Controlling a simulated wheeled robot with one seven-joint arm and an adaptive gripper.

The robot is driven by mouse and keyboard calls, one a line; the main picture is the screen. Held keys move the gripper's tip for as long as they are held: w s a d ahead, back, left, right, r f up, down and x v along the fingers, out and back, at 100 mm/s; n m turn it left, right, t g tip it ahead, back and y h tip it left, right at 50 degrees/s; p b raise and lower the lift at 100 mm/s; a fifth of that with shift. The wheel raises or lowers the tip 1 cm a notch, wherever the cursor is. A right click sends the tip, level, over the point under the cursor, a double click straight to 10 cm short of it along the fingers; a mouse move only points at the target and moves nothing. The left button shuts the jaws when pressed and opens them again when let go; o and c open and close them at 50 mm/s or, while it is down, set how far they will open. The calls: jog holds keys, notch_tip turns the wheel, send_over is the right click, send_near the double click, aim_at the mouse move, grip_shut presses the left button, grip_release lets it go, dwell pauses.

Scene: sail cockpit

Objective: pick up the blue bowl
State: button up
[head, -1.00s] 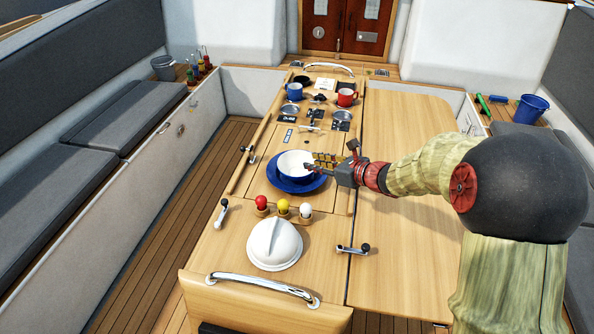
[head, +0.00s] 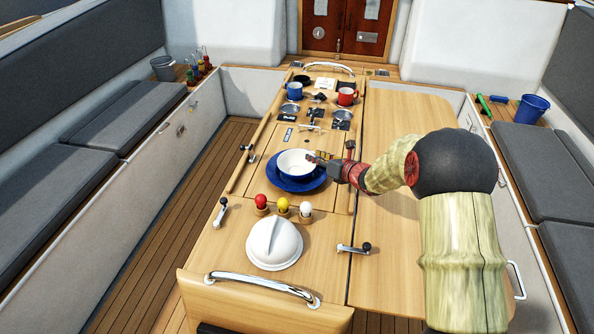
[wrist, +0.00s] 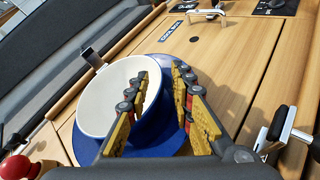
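The blue bowl (head: 296,163), white inside, sits on a blue plate (head: 284,184) on the table. In the wrist view the bowl (wrist: 104,98) fills the left middle, with the plate (wrist: 160,150) around its lower right. My gripper (head: 312,157) is at the bowl's right rim. In the wrist view its fingertips (wrist: 160,72) are apart. One finger overlaps the bowl's inner side and the other is to the right, over the plate, with the rim between them. I see no clear contact with the rim.
Egg cups with red, yellow and white tops (head: 283,206) and a white domed lid (head: 274,243) stand nearer the front. A blue mug (head: 294,91) and a red mug (head: 347,95) stand farther back. The right table leaf (head: 400,260) is clear.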

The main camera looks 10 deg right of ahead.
jog(key=shift+w+a, duration=0.15)
jog(key=shift+c, duration=1.2)
grip_shut()
jog(key=shift+r, duration=0.1)
